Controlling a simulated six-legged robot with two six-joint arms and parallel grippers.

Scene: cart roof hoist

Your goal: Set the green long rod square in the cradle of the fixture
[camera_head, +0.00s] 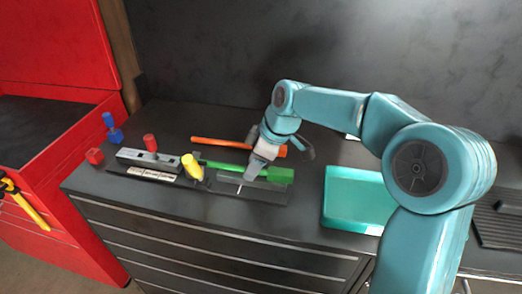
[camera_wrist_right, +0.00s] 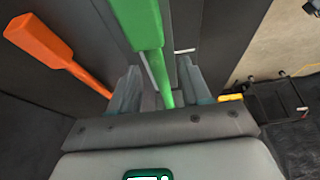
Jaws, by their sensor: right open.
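The green long rod (camera_head: 278,174) lies on or just above a dark fixture (camera_head: 270,194) on the bench top, its thick end to the right. In the right wrist view the green rod (camera_wrist_right: 141,25) runs lengthwise down into the space between my fingers. The cradle is mostly hidden by the rod and gripper, so I cannot tell how the rod is seated. My left gripper is out of view.
An orange rod (camera_head: 212,141) lies behind the green one. A grey block (camera_head: 145,158), a red cylinder (camera_head: 150,142), a yellow cylinder (camera_head: 192,167), a red cube (camera_head: 95,156) and a blue piece (camera_head: 114,134) stand left. A teal tray (camera_head: 340,203) sits right.

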